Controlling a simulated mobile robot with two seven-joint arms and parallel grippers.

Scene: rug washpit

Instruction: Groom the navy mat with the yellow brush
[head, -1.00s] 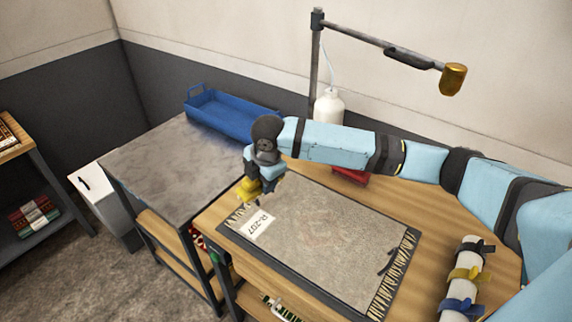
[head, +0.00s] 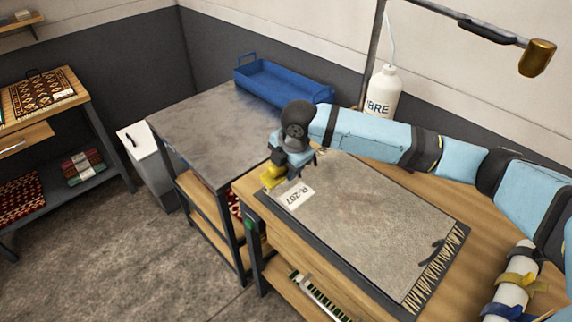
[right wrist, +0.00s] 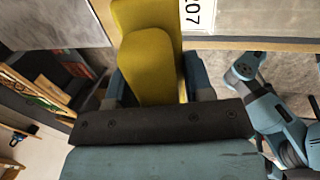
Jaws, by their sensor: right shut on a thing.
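The mat (head: 370,215) lies flat on the wooden table; its face looks grey-beige with a dark border, not clearly navy. A white label reading R-207 (head: 299,195) is at its left end. Pale fringe (head: 436,270) shows at its right end; fringe at the left end is hard to make out. My right gripper (head: 284,169) is shut on the yellow brush (head: 272,177), over the mat's left edge beside the label. The brush also fills the middle of the right wrist view (right wrist: 150,65). Whether its bristles touch cannot be told. My left gripper is not in view.
A grey-topped table (head: 205,130) adjoins on the left, with a blue tray (head: 280,88) at its back. A white bottle (head: 383,95) stands behind the mat. A roll with coloured straps (head: 515,275) lies at the right. A lamp-like brass head (head: 537,58) hangs above.

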